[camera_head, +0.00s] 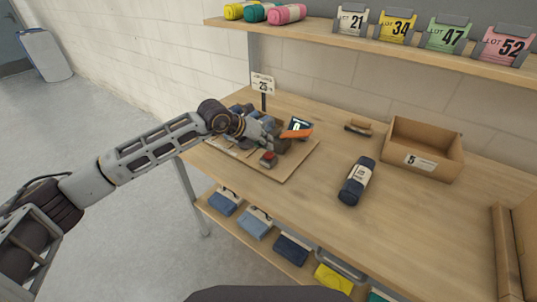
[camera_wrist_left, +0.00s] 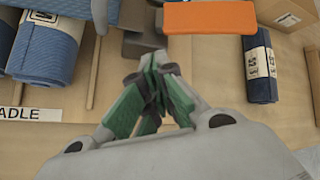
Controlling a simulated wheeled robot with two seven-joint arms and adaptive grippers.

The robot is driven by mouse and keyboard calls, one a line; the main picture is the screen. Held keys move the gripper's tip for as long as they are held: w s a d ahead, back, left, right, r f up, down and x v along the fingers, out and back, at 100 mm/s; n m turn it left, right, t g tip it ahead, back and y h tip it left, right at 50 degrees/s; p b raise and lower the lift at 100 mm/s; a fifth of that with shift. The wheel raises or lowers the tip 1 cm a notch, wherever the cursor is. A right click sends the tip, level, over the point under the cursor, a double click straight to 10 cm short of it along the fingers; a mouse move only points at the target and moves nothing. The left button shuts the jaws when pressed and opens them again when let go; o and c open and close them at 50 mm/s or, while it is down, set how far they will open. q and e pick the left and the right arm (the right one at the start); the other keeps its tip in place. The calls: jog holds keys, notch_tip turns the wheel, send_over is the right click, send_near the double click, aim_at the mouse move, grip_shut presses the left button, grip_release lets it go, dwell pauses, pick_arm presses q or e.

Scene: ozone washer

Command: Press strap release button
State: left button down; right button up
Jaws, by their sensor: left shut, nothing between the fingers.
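A small red button (camera_head: 268,155) sits on a dark grey block on the wooden board (camera_head: 285,174), at the board's front side. I cannot read any label on it. My left gripper (camera_head: 275,138) is over the board, just behind the button in the head view; I cannot tell whether it touches anything. In the left wrist view its green-padded fingertips (camera_wrist_left: 152,75) are together and empty. An orange part (camera_head: 297,132) with a dark label lies to the right of the gripper; it also shows in the left wrist view (camera_wrist_left: 209,17). The red button is not visible there. My right gripper is not in view.
A dark rolled mat (camera_head: 357,181) lies on the table (camera_head: 310,205) to the right. Behind it are a brush (camera_head: 358,127) and an open box (camera_head: 422,165). A sign marked 25 (camera_head: 263,83) stands behind the board. A blue roll (camera_wrist_left: 45,42) shows in the wrist view.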

pick_arm(q)
jog(key=shift+r+p, duration=0.9)
jog(key=shift+r, duration=1.6)
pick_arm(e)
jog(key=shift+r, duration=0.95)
pick_arm(q)
jog(key=shift+r, duration=0.1)
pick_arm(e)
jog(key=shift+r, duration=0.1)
pick_arm(q)
notch_tip(320, 180, up, 9)
jog(key=p, duration=0.9)
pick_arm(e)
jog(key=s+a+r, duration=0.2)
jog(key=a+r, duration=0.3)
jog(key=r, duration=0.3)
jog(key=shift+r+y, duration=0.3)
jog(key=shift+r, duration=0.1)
pick_arm(q)
jog(key=shift+r, duration=0.2)
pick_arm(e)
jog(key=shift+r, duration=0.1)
